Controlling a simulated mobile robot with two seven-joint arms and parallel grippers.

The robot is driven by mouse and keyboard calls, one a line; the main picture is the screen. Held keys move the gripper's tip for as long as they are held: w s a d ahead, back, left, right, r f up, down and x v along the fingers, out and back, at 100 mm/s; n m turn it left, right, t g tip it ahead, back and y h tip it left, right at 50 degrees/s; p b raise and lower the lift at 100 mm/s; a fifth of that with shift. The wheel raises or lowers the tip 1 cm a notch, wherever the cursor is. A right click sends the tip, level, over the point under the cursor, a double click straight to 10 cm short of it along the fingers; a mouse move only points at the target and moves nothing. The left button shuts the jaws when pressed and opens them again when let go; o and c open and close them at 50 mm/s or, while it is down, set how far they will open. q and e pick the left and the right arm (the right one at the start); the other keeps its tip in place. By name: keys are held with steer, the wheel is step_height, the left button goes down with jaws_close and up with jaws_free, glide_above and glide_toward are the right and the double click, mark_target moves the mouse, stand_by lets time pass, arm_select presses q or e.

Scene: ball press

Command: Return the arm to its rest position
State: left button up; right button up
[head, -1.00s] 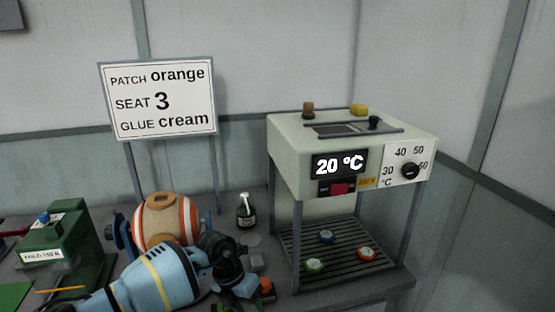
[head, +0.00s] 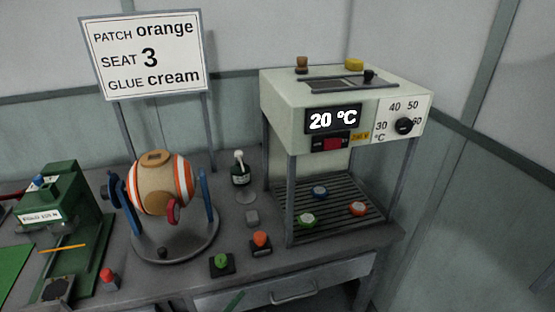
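Neither of my grippers nor any arm shows in the head view now. An orange-and-white striped ball (head: 160,184) with a tan middle and a brown patch on top sits in a round stand with blue uprights (head: 207,194). A sign (head: 146,55) reads patch orange, seat 3, glue cream.
A dark bottle (head: 240,170) stands behind. Green (head: 220,261) and orange (head: 260,240) buttons are near the front edge. A green press (head: 70,225) stands left. A drawer (head: 290,290) is below.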

arm_select(q)
steer(key=s+a+f+n+g+y, duration=0.3)
steer(key=s+a+f+n, duration=0.2)
steer(key=s+a+f, duration=0.1)
steer(key=s+a+f+n+g+y, duration=0.2)
steer(key=s+a+f+n+y, duration=0.2)
steer(key=s+a+f, duration=0.3)
steer(key=s+a+n, duration=0.1)
steer(key=s, duration=0.3)
steer(key=shift+s+f+g+y, duration=0.25)
steer(key=shift+f+g+y, duration=0.05)
steer(key=shift+g, duration=0.1)
